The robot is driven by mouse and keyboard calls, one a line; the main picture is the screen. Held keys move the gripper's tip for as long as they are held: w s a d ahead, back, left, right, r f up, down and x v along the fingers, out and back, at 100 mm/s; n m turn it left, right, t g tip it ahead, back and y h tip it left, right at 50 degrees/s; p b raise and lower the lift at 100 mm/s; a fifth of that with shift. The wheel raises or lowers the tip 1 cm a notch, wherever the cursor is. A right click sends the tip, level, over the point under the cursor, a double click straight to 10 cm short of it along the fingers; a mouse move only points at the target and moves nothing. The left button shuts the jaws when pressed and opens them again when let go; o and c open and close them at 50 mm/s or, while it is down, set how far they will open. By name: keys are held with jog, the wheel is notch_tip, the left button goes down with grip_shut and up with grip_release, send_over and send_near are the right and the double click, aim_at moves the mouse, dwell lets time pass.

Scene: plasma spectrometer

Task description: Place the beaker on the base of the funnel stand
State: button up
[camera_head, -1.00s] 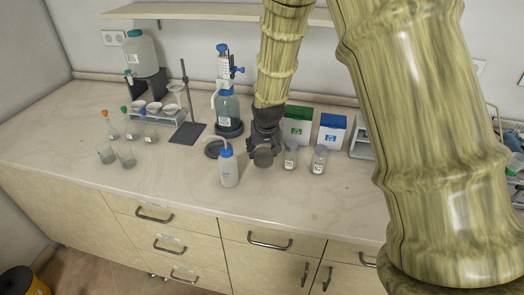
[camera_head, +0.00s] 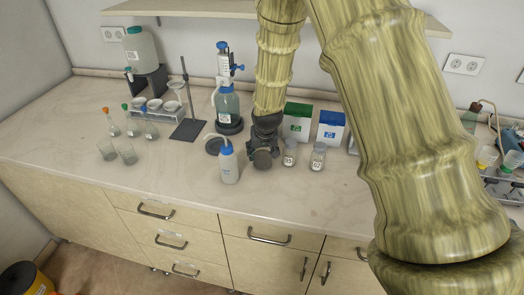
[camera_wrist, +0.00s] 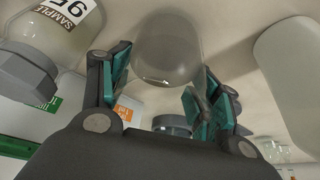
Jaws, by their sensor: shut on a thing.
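My gripper (camera_head: 264,148) is low over the middle of the counter, between the blue-capped wash bottle and two sample jars. In the wrist view its teal-padded fingers (camera_wrist: 165,88) are closed around a clear glass beaker (camera_wrist: 168,48). In the head view the beaker (camera_head: 263,159) shows only as a small grey shape at the gripper's end. I cannot tell whether it touches the counter. The funnel stand's dark flat base (camera_head: 187,131) lies to the left of the gripper, with a thin upright rod (camera_head: 184,88). The visible base is bare.
The wash bottle (camera_head: 228,165) and the tall dispenser bottle (camera_head: 228,108) stand between gripper and stand. Sample jars (camera_head: 290,152) are close on the right. Two other beakers (camera_head: 107,150) and several flasks are at the left. The front counter is clear.

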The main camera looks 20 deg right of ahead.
jog(key=o, duration=1.2)
